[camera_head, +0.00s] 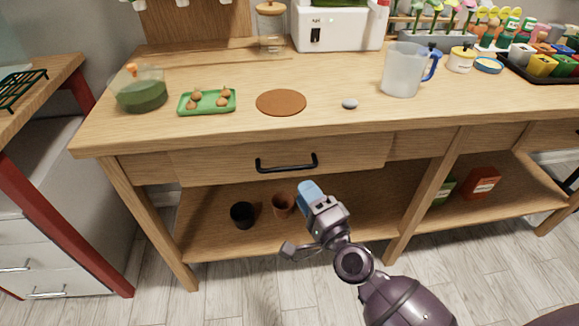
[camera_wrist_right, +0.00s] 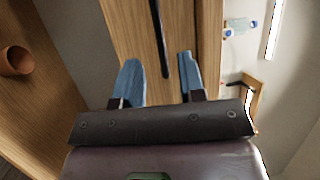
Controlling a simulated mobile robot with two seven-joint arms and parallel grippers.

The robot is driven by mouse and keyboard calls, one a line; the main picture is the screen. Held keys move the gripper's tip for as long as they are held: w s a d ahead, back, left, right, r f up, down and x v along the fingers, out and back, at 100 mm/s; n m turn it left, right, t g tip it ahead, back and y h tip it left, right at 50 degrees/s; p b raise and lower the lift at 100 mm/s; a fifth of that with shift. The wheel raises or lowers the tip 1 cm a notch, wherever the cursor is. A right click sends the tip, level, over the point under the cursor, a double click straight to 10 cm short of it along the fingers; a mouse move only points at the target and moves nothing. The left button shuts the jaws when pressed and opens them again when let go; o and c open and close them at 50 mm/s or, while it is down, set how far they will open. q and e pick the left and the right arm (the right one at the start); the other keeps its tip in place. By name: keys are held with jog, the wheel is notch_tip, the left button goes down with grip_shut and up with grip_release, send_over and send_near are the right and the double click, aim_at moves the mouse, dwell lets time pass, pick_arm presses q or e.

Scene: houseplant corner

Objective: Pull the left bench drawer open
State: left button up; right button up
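The left bench drawer (camera_head: 215,165) has a plain wooden front below the bench top and looks shut. Its black bar handle (camera_head: 287,163) runs across the middle. My right gripper (camera_head: 309,192) has blue fingertips and is just below and in front of the handle's right part in the head view. In the right wrist view, its two fingers (camera_wrist_right: 158,78) are apart with nothing between them. The handle (camera_wrist_right: 160,40) shows beyond the fingertips, in line with the gap, against the drawer front (camera_wrist_right: 130,30). I cannot tell the exact distance to it. My left gripper is out of view.
The bench top (camera_head: 340,125) holds a green seedling tray (camera_head: 207,108), a terracotta-coloured disc (camera_head: 281,102), a grey stone (camera_head: 350,104) and a clear jug (camera_head: 401,72). Two pots, black (camera_head: 242,214) and terracotta (camera_head: 283,204), stand on the lower shelf. The floor in front is clear.

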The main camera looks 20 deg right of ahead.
aim_at(288, 167)
jog(key=x, duration=0.8)
jog(key=shift+p, duration=0.35)
grip_shut()
